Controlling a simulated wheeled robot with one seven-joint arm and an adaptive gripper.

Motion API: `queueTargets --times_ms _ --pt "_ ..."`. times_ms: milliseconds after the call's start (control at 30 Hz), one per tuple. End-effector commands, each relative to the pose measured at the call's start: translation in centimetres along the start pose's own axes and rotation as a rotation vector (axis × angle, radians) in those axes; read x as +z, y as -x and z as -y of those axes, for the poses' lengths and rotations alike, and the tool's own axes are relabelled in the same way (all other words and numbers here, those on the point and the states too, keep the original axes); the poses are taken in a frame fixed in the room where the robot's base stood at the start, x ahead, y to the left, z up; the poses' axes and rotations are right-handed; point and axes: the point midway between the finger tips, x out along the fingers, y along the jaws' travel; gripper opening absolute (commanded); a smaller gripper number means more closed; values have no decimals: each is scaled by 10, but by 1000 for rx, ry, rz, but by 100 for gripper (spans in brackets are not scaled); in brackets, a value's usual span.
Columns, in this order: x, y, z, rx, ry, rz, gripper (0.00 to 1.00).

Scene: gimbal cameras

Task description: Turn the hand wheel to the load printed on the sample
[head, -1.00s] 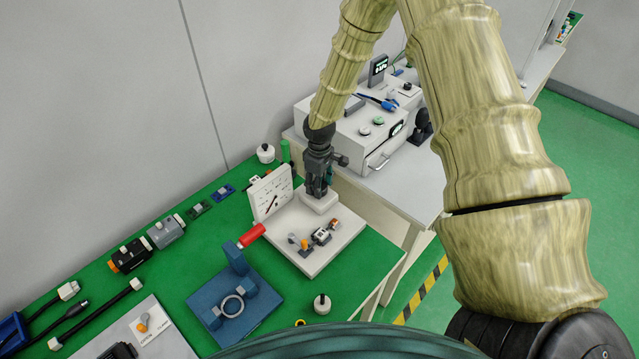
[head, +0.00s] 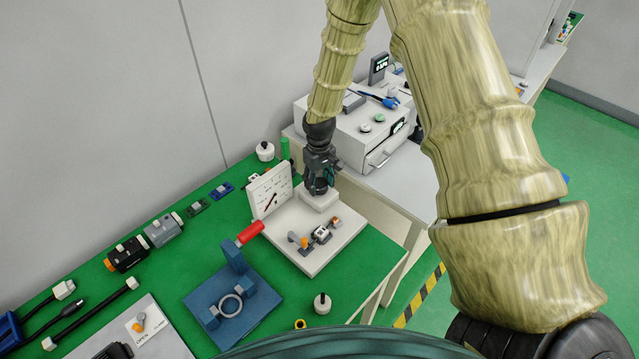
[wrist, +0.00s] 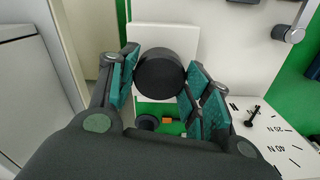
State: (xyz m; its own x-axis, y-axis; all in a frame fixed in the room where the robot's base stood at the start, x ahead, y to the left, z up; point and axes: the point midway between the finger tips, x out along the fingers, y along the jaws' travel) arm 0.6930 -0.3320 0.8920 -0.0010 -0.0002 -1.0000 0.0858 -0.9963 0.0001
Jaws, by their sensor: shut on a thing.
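My gripper (head: 319,186) points down over the pale block at the back of the white test stand (head: 330,257). In the wrist view its teal-padded fingers (wrist: 161,72) are shut on the black round hand wheel (wrist: 160,85), one on each side. In the head view my fingers hide the wheel. The white dial (head: 268,190) stands just left of my gripper, with a dark needle. The dial also shows at the right of the wrist view (wrist: 275,135), with marks reading 20 N and 40 N. A small grey piece with a white face (head: 320,234) sits on the stand; any print is unreadable.
A blue fixture with a red handle (head: 233,303) stands front left of the stand. A white knobbed weight (head: 322,304) is near the front edge. A grey instrument box (head: 350,125) stands behind right. Connectors and cables line the left of the green mat.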

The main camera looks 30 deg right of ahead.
Motion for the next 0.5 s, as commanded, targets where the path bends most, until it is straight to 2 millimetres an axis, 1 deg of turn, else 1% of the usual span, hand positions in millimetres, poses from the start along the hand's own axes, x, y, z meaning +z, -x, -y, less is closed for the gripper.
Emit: queueTargets --times_ms 233,500 --pt "-1 0 -1 2 -152 -3 25" --pt "-2 1 -1 1 -238 -4 25"
